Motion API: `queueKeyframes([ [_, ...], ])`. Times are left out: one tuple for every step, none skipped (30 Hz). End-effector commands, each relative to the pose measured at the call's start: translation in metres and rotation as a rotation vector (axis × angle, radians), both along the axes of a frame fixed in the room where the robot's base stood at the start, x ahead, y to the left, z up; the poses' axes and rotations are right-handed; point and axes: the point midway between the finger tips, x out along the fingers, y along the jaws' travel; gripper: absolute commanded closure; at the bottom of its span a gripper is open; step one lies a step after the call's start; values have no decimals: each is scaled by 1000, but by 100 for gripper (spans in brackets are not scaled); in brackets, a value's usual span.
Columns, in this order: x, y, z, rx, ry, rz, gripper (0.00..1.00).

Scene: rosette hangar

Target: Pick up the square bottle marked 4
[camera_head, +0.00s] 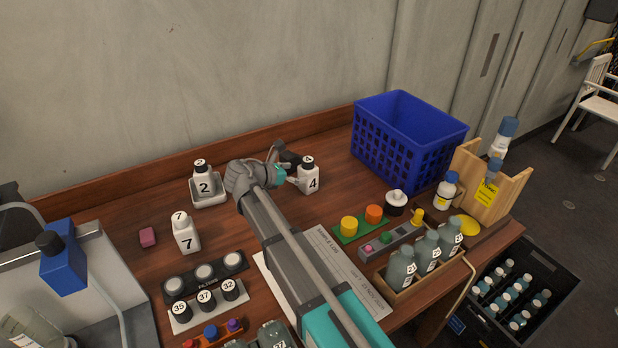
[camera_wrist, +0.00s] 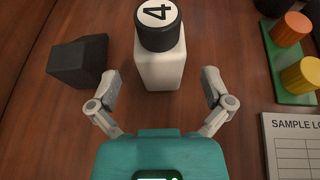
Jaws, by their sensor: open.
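The square bottle marked 4 (camera_head: 310,180) is white with a black cap and stands upright on the wooden table, left of the blue crate. In the wrist view the bottle (camera_wrist: 160,62) is just ahead, its cap showing a 4 on a white disc. My gripper (camera_wrist: 166,85) is open, with one finger on each side of the bottle's lower part in the picture; whether either finger touches it I cannot tell. In the head view my gripper (camera_head: 285,179) is beside the bottle, partly hidden by my arm.
A black block (camera_wrist: 78,62) lies left of the bottle. Bottle 2 (camera_head: 204,183) sits in a tray and bottle 7 (camera_head: 186,233) stands at left. The blue crate (camera_head: 408,140) stands at back right. A green board (camera_wrist: 290,70) with coloured cylinders lies right.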

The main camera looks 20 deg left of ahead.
Motion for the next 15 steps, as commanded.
queueKeyframes([
  [4,-3,-4,0,0,-1,0],
  [6,-4,-5,0,0,-2,0],
  [10,-7,-7,0,0,-3,0],
  [13,-9,-9,0,0,-3,0],
  [16,-11,-10,1,0,-4,0],
  [20,-13,-12,1,-1,-3,0],
  [23,-15,-14,0,0,-2,0],
  [25,-17,-15,0,0,-2,0],
  [29,-19,-16,0,0,-2,0],
  [31,-21,-17,0,0,-3,0],
  [33,-22,-18,0,0,-3,0],
  [35,-24,-19,0,0,-3,0],
  [36,-24,-19,0,0,-2,0],
  [37,-25,-19,-1,0,-2,0],
  [38,-25,-19,0,0,-1,0],
])
